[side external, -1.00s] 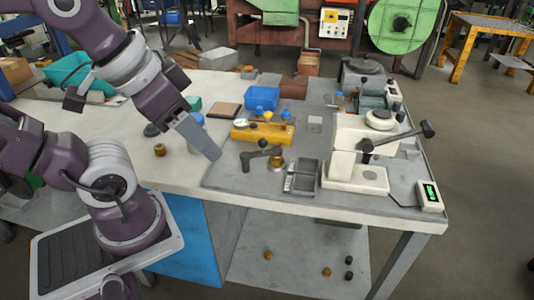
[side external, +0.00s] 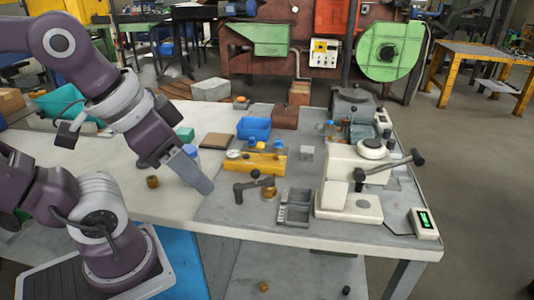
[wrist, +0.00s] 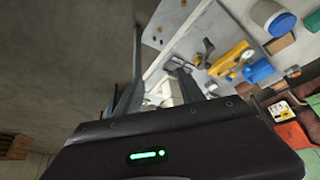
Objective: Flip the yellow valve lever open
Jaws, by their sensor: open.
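A yellow valve block (side external: 262,166) lies on the grey mat, with a round white gauge at its left and blue parts on top. I cannot make out a separate yellow lever on it. The block also shows in the wrist view (wrist: 230,58), at the upper right. A dark lever handle (side external: 253,184) with a brass-coloured base stands just in front of the block. My gripper (side external: 204,186) points down, to the left of the block and the dark lever, apart from both. In the wrist view its fingers (wrist: 160,82) are spread with nothing held between them.
A blue bin (side external: 254,130) stands behind the block. A blue-capped bottle (side external: 190,152) is close behind my gripper. A grey divided tray (side external: 293,207) and a white press (side external: 350,190) stand to the right. The pale tabletop (side external: 165,205) at front left is mostly clear.

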